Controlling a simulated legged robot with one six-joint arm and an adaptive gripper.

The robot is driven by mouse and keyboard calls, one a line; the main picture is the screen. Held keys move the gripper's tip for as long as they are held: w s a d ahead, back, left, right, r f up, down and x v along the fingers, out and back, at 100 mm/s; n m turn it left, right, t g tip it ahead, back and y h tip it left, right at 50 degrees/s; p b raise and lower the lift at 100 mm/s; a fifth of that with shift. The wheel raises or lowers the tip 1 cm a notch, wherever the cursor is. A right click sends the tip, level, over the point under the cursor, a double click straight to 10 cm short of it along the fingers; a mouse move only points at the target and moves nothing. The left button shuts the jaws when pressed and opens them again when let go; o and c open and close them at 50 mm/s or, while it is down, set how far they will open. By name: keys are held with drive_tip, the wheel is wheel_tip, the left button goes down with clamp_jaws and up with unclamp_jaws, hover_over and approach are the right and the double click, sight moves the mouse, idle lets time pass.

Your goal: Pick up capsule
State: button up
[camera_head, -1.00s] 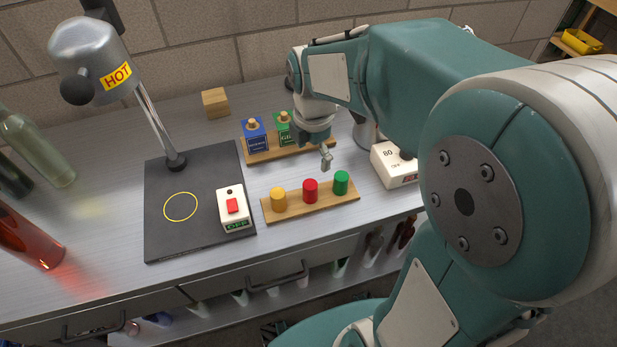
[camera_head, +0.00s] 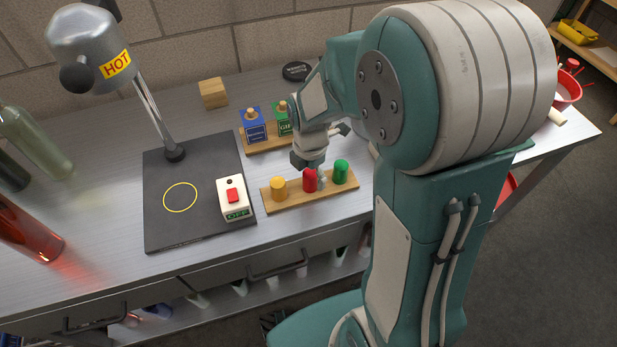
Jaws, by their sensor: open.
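Three capsules stand in a row on a wooden strip (camera_head: 294,202) on the bench: a yellow one (camera_head: 278,190) at left, a red one (camera_head: 310,182) in the middle and a green one (camera_head: 340,172) at right. My gripper (camera_head: 317,178) is open and points down at the red capsule. One finger shows at the red capsule's right side, between it and the green one. The other finger is not clear, and I cannot tell whether either touches.
A black board (camera_head: 162,228) with a yellow ring carries a white switch box (camera_head: 233,207) marked OFF. A lamp (camera_head: 90,48) marked HOT leans over it. Blue (camera_head: 253,130) and green (camera_head: 283,119) boxes stand behind the capsules. Bottles (camera_head: 36,142) stand at far left.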

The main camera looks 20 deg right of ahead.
drive_tip(key=shift+d, duration=0.2)
drive_tip(key=c, duration=0.3)
drive_tip(key=shift+a, duration=0.1)
drive_tip(key=c, duration=0.4)
drive_tip(key=shift+c, duration=0.2)
